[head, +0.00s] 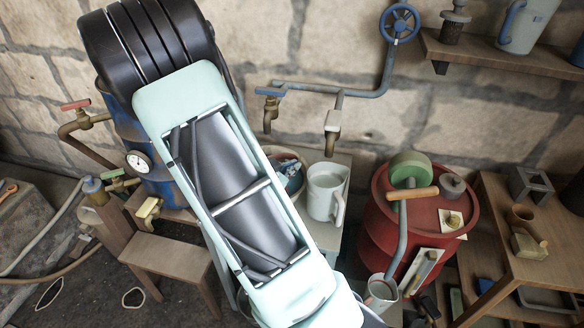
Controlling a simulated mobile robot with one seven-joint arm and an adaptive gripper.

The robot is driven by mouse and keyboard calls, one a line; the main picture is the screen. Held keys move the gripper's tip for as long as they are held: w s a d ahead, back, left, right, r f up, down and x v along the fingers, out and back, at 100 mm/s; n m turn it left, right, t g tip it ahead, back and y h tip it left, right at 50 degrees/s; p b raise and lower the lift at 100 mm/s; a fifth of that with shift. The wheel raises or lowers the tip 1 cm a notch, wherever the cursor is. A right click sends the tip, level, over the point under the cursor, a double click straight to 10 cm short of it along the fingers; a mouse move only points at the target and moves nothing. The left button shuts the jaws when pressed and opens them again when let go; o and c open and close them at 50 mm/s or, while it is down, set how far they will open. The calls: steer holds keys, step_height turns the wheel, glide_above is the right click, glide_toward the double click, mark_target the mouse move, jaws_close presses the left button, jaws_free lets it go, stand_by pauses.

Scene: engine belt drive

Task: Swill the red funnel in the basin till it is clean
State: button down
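My arm crosses the head view from the upper left to the bottom edge and hides part of the bench. My gripper does not show clearly; the arm runs out of the picture at the bottom. A round bowl-like vessel (294,180), perhaps the basin, stands on the bench below the taps, partly behind my arm. Something blue and pale shows inside it. I cannot make out a red funnel anywhere in this view.
A pale mug-like jug (325,194) stands right of the bowl. Two taps (333,125) project from the wall pipe above. A red drum (376,222) with a hand pump stands to the right, next to a wooden shelf (510,262). A small stool (168,256) stands left.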

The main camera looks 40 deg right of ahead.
steer(key=shift+r+p, duration=2.1)
steer(key=shift+r, duration=0.55)
